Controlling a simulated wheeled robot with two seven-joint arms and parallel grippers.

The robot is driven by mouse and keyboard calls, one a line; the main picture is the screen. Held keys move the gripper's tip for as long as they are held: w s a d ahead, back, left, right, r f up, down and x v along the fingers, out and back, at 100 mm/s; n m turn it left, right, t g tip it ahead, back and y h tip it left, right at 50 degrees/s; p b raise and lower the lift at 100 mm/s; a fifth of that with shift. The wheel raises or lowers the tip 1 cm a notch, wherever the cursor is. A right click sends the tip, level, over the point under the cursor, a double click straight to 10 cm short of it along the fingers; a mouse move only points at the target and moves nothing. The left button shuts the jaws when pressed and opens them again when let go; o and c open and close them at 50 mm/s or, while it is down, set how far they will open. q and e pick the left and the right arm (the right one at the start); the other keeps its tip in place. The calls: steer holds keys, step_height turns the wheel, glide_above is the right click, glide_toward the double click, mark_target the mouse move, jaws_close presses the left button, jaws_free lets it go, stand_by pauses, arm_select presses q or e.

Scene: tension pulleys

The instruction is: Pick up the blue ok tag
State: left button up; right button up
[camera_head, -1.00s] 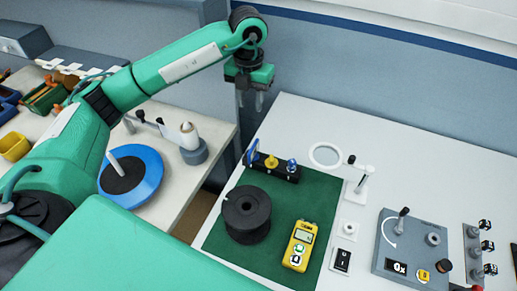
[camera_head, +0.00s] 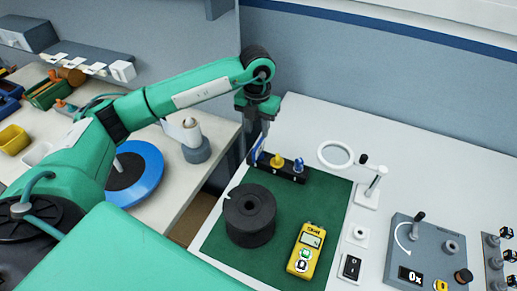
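A flat blue tag (camera_head: 257,152) stands upright at the left end of a black rack (camera_head: 284,175) on the green mat; any lettering on it is too small to read. The rack also holds a yellow piece (camera_head: 277,160) in the middle and a smaller blue piece (camera_head: 298,165) at the right. My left gripper (camera_head: 262,134) points down just above the blue tag, with its fingers apart. The fingertips partly overlap the tag's top in the picture, and I cannot tell whether they touch it. My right gripper is not in view.
A black spool (camera_head: 250,215) and a yellow meter (camera_head: 306,250) lie on the green mat (camera_head: 325,205). A ring magnifier (camera_head: 335,155) stands right of the rack. A grey control box (camera_head: 425,250) is further right. The white table behind the rack is clear.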

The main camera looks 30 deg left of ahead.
mark_target(258, 143)
arm_select(q)
step_height(258, 143, down, 3)
steer(key=shift+f+p, duration=0.1)
steer(key=shift+p, duration=0.2)
steer(key=shift+f+p, duration=0.45)
step_height(258, 143, down, 4)
steer(key=shift+w+d+r+p, duration=0.1)
steer(key=shift+r+p, duration=0.15)
steer(key=shift+p, duration=0.65)
steer(key=shift+f, duration=0.5)
jaws_close()
